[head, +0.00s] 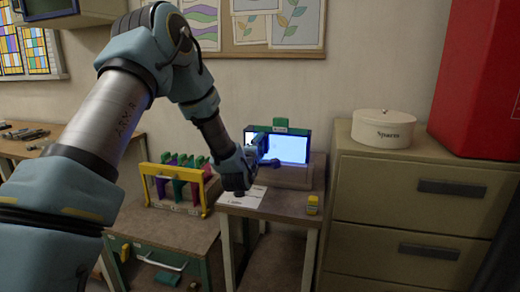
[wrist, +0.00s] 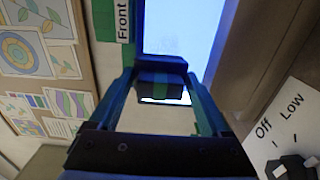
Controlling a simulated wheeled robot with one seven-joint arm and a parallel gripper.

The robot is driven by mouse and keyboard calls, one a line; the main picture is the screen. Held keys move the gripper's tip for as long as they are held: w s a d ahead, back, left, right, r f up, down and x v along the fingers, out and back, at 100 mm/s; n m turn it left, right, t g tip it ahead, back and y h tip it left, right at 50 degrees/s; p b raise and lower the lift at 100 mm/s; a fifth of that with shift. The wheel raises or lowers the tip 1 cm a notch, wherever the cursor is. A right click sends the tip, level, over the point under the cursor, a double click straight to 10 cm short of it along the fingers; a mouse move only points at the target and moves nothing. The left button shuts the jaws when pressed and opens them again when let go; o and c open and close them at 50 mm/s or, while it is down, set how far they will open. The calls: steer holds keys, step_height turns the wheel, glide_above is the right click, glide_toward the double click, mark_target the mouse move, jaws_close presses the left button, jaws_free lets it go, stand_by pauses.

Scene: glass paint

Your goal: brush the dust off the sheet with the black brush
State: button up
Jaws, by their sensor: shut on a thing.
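The sheet (head: 288,148) stands upright, lit bright blue-white, in a dark frame on the small table; it also fills the top middle of the wrist view (wrist: 180,30). My gripper (head: 264,160) is in front of the sheet's left part. In the wrist view my gripper (wrist: 162,88) is shut on a dark block with a green band, which looks like the black brush (wrist: 160,68). The brush's far end lies against the lit sheet in the picture; I cannot tell whether it touches. Its bristles are hidden. Dust on the sheet is too faint to make out.
A green "Front" tab (wrist: 124,22) borders the sheet. A white panel (wrist: 290,125) with a knob reads Off and Low.

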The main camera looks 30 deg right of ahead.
steer(key=shift+w+d, duration=0.1)
steer(key=shift+w, duration=0.05)
steer(key=shift+s+d+b, duration=0.9)
steer(key=shift+s+d, duration=0.5)
steer(key=shift+s, duration=0.05)
steer(key=shift+f+b, duration=0.1)
steer(key=shift+b, duration=0.25)
steer(key=shift+w, duration=0.1)
steer(key=shift+w+a+b, duration=0.75)
steer(key=shift+w+a, duration=0.5)
steer(key=shift+w, duration=0.1)
steer(key=shift+w+a+r, duration=0.2)
steer(key=shift+r, duration=0.05)
steer(key=shift+a, duration=0.1)
